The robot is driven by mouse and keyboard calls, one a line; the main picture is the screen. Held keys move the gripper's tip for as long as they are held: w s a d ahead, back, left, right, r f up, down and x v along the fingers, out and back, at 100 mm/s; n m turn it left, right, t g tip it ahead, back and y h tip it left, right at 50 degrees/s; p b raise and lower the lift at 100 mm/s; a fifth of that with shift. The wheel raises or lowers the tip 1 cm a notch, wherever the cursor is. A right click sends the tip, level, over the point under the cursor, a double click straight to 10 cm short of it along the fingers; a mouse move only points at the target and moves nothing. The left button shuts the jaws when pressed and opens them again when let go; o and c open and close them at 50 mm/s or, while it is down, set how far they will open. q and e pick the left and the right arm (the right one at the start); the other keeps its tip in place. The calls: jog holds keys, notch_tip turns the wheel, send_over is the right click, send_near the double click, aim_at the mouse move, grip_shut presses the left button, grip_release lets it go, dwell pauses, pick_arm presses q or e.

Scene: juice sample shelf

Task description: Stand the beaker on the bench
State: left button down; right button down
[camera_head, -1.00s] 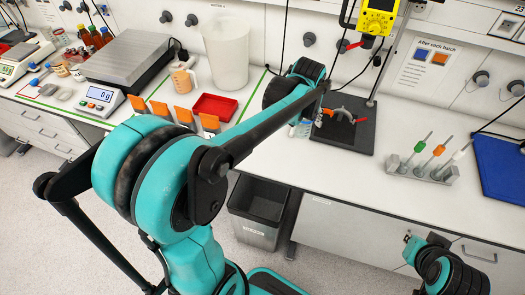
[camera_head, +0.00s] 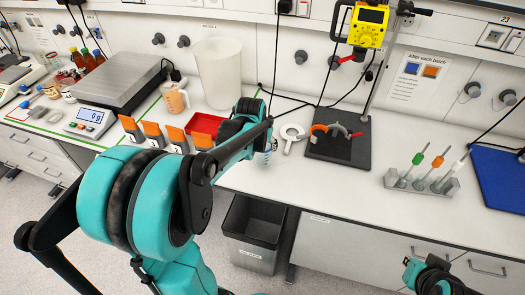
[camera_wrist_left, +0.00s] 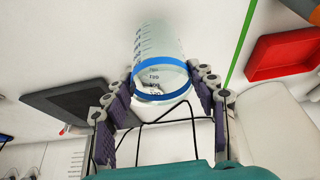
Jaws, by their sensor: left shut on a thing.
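The beaker is clear, with printed graduations and a blue band, and my left gripper's fingers close on it from both sides in the left wrist view (camera_wrist_left: 160,45). In the head view only a small bluish part of the beaker (camera_head: 268,157) shows below my left wrist. My left gripper (camera_wrist_left: 165,97) is shut on it, over the bench (camera_head: 300,185) between the red tray and the black stand base. I cannot tell whether the beaker's bottom touches the bench.
A red tray (camera_head: 205,124) and orange numbered holders are to the left. A large clear container (camera_head: 220,75) stands behind. The bench front right of the beaker is clear.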

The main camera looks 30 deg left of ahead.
pick_arm(q)
jog(key=shift+f+b, duration=0.35)
jog(key=shift+f, duration=1)
jog(key=c, duration=0.5)
grip_release()
jog(key=shift+f, duration=0.15)
